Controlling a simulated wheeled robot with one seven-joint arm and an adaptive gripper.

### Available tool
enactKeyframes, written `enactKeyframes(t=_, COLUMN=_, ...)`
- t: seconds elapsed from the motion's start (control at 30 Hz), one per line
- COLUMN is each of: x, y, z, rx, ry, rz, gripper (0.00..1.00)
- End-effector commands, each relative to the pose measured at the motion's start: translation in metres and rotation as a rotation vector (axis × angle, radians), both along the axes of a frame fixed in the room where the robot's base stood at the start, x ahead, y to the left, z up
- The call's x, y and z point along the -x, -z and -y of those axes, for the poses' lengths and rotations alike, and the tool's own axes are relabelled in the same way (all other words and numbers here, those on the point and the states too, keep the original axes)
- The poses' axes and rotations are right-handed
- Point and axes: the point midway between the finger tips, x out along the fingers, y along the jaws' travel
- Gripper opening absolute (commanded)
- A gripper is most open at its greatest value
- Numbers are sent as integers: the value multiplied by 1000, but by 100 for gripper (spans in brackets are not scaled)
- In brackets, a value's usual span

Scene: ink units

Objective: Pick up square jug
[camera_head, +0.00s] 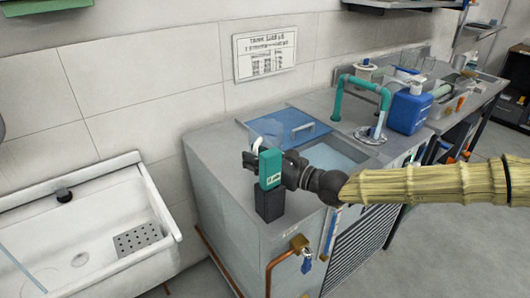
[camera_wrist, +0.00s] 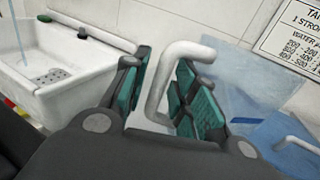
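The square jug (camera_wrist: 240,72) appears as a pale, see-through body behind my fingers in the wrist view, with a thick white handle (camera_wrist: 182,50). In the head view the clear jug (camera_head: 266,128) stands near the back left of the counter, partly covered by my gripper. My gripper (camera_wrist: 160,88) has teal-padded fingers on both sides of the handle's upright bar. The fingers look apart, with a narrow gap beside the bar. My gripper (camera_head: 268,160) also shows at the counter's left end in the head view.
A blue panel with a handle (camera_head: 295,127) lies behind, beside the inset basin (camera_head: 330,158). A teal tap (camera_head: 340,95) and a blue canister (camera_head: 408,110) stand to the right. A white sink (camera_head: 80,235) is at left. A wall sign (camera_head: 265,52) hangs above.

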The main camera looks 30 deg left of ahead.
Motion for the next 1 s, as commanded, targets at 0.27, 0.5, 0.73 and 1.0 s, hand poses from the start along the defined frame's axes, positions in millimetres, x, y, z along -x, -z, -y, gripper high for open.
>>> enactKeyframes(t=0.27, x=0, y=-1, z=0, rx=-1, ry=0, rz=1, gripper=0)
enactKeyframes(t=0.5, x=0, y=-3, z=0, rx=-1, ry=0, rz=1, gripper=0)
enactKeyframes(t=0.73, x=0, y=-30, z=1, rx=-2, ry=0, rz=4, gripper=0)
enactKeyframes(t=1.0, x=-1, y=-93, z=0, rx=-2, ry=0, rz=5, gripper=0)
